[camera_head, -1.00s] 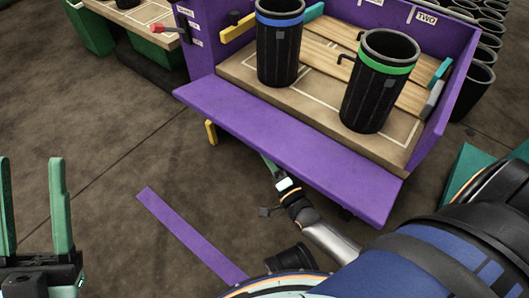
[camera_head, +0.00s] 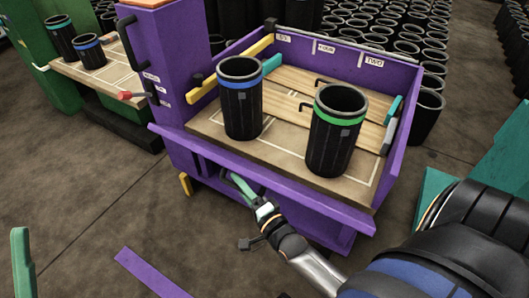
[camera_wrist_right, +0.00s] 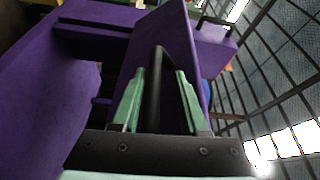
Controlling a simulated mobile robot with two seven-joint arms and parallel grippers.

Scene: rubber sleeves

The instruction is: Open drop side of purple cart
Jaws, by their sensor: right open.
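The purple cart (camera_head: 402,150) stands in the middle of the head view, its open bed facing me. Its drop side (camera_head: 262,179) shows as a narrow purple strip along the bed's front edge; its exact angle is hard to tell. My right gripper (camera_head: 232,181) is low at the cart's front, just under that strip. In the right wrist view its green fingers (camera_wrist_right: 160,76) are apart, with a dark bar (camera_wrist_right: 154,95) between them, beside a purple panel. They do not look closed on it. One green finger of my left gripper (camera_head: 22,262) shows at the left edge.
A blue-banded black sleeve (camera_head: 240,108) and a green-banded one (camera_head: 333,140) stand on the cart bed. Wooden boards (camera_head: 290,90) lie behind them. A bench (camera_head: 100,80) is at left, many black sleeves behind.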

